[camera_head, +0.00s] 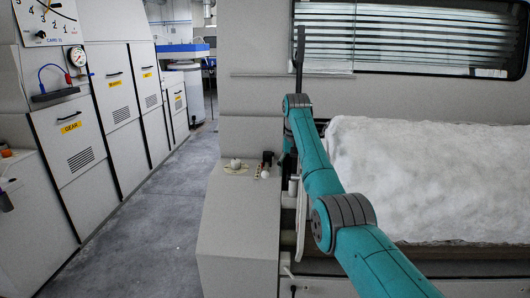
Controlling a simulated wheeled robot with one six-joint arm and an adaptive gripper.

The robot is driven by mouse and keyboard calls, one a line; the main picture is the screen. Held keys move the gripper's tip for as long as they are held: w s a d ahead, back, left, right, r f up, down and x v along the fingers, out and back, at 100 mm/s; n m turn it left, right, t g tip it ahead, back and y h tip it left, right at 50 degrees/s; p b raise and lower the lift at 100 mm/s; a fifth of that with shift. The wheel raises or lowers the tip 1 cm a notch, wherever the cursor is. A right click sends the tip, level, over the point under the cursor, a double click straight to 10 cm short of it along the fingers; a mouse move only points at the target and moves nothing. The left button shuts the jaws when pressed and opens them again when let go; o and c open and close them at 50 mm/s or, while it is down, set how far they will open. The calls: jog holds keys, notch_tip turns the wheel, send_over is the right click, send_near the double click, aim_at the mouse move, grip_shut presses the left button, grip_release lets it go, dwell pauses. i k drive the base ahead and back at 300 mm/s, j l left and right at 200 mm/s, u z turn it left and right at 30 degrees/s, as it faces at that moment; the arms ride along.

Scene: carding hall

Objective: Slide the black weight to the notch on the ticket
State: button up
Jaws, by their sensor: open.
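A small dark upright piece (267,158) stands on the pale ledge left of my arm; it may be the black weight, but it is too small to be sure. A narrow tan strip (257,169) lies beside it, with a white ball (264,174) close by. I cannot make out a ticket or a notch. My teal arm reaches from the bottom right up to the machine front, just right of these small things. My gripper's fingers do not show; the arm's far end hides that area.
A pale round piece (236,163) sits on the ledge's left. White fibre (425,175) fills the bed on the right. A dark upright bar (299,47) rises beyond my arm. Cabinets (75,150) line the left, under a dial board (50,20). The grey aisle floor (150,220) is clear.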

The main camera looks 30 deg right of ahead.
aim_at(267, 156)
jog(key=i+l, duration=0.15)
jog(key=i, duration=0.25)
jog(key=i+l, duration=0.15)
jog(key=i, duration=0.25)
jog(key=i+l, duration=0.2)
jog(key=i, duration=0.2)
